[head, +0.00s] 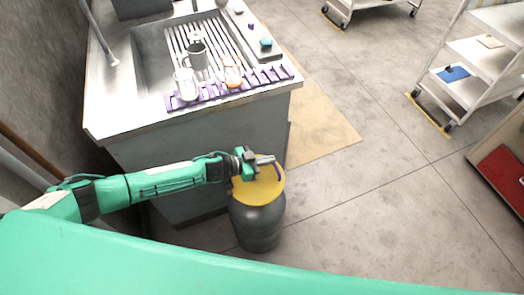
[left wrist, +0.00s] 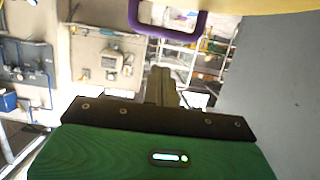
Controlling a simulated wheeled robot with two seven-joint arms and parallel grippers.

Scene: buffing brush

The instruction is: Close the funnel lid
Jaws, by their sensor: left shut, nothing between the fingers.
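A dark grey drum (head: 258,225) stands on the floor beside the sink unit. A round yellow funnel top (head: 262,190) sits on it, with a purple handle (head: 279,172) at its right side. My left gripper (head: 270,160) is at the back edge of the yellow top, by the handle, and covers part of it. In the left wrist view the shut, empty fingers (left wrist: 164,85) point toward the purple handle (left wrist: 167,28), with a gap in the picture. A yellow edge (left wrist: 262,6) shows there at top right. I cannot tell how far the lid is raised. My right gripper is not in view.
The metal sink unit (head: 122,118) stands behind and left of the drum, close to my left arm. A purple rack (head: 215,92) with glassware and a cup lies on it. Shelf carts (head: 470,90) stand at the right. The floor (head: 370,210) right of the drum is clear.

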